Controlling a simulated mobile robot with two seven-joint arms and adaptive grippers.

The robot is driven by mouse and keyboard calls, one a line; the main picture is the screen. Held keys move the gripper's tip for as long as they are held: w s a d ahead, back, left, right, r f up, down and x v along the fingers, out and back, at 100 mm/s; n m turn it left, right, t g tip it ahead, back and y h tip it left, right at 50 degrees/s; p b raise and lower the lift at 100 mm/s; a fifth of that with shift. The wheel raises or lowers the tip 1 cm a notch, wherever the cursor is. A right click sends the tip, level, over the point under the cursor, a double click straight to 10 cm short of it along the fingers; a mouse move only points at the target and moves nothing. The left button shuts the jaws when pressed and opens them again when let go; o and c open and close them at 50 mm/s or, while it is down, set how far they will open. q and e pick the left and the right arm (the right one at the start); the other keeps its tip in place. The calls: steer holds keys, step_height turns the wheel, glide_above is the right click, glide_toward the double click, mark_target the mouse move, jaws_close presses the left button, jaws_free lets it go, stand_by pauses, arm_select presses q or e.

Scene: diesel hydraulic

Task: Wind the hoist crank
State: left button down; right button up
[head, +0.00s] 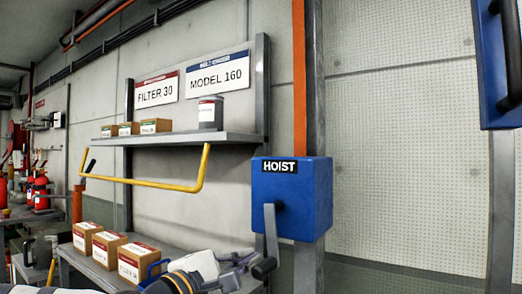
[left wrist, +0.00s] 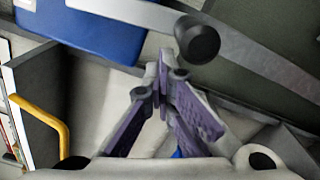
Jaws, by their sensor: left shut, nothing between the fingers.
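The blue hoist box (head: 312,200), labelled HOIST, is fixed to a grey post in the head view. Its grey crank arm (head: 271,232) hangs down from the hub, with a black handle (head: 264,268) at its lower end. My left gripper (head: 238,262) is low in the head view, just left of the handle. In the left wrist view the purple fingers (left wrist: 163,72) are shut and empty. The round end of the black handle (left wrist: 197,40) shows just beyond and right of the fingertips, and I cannot tell whether they touch. My right gripper is not in view.
A yellow bar (head: 145,183) juts out left of the box, below a shelf (head: 180,139) with small boxes and a canister. Cartons (head: 137,262) stand on a lower shelf near my left arm. Another blue box (head: 498,65) with a dark handle is at upper right.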

arm_select(q)
steer(key=w+a+r, duration=0.6)
steer(key=a+r, duration=0.2)
steer(key=r, duration=0.1)
steer(key=s+d+r, duration=0.6)
steer(key=d+r, duration=0.2)
steer(key=r, duration=0.1)
steer(key=shift+r, duration=0.4)
stand_by(1.0)
steer(key=c, duration=2.4)
jaws_free()
steer(key=shift+s, duration=0.1)
steer(key=c, duration=1.9)
jaws_free()
